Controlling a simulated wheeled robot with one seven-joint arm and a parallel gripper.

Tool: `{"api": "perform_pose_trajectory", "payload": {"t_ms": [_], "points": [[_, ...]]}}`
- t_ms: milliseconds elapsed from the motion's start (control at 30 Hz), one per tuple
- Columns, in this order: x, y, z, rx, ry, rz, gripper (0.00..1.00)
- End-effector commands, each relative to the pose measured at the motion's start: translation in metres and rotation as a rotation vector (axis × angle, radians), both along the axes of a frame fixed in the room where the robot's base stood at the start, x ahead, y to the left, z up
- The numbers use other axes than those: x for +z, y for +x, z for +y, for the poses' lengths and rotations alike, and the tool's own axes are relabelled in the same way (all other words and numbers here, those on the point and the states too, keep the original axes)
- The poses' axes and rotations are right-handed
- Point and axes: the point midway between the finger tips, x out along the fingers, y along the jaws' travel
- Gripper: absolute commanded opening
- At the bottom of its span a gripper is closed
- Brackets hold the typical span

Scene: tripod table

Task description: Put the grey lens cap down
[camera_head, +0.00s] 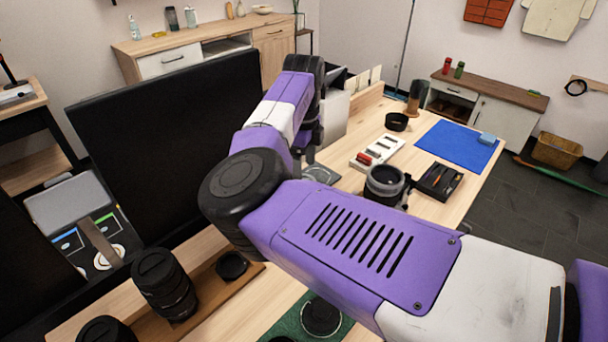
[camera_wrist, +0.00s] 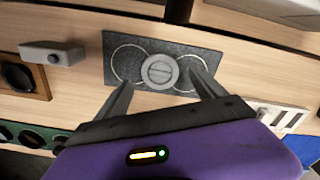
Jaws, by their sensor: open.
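The grey lens cap (camera_wrist: 159,71) is a round disc with a bar across its face. In the wrist view it appears to lie flat on a dark grey plate (camera_wrist: 117,48) marked with two pale circles. The cap is between the two circles, overlapping the inner side of the right one. My gripper (camera_wrist: 162,84) is open, with one finger on each side of the cap and visible gaps between. In the head view a corner of the grey plate (camera_head: 322,174) shows behind my arm; the cap is hidden there.
In the wrist view a small pale box (camera_wrist: 52,53) stands left of the plate and a white tray (camera_wrist: 285,116) lies right. In the head view, a black lens (camera_head: 164,284), a green mat (camera_head: 290,325), a lens adapter (camera_head: 385,185) and a blue mat (camera_head: 450,140) surround my arm.

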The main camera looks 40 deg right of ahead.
Motion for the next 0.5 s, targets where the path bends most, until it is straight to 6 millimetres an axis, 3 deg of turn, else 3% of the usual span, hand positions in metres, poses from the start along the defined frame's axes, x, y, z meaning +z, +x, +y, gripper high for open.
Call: {"api": "perform_pose_trajectory", "payload": {"t_ms": [200, 500], "points": [[0.048, 0.001, 0.000, 0.000, -0.001, -0.004, 0.80], [0.086, 0.001, 0.000, 0.001, 0.000, -0.001, 0.80]]}}
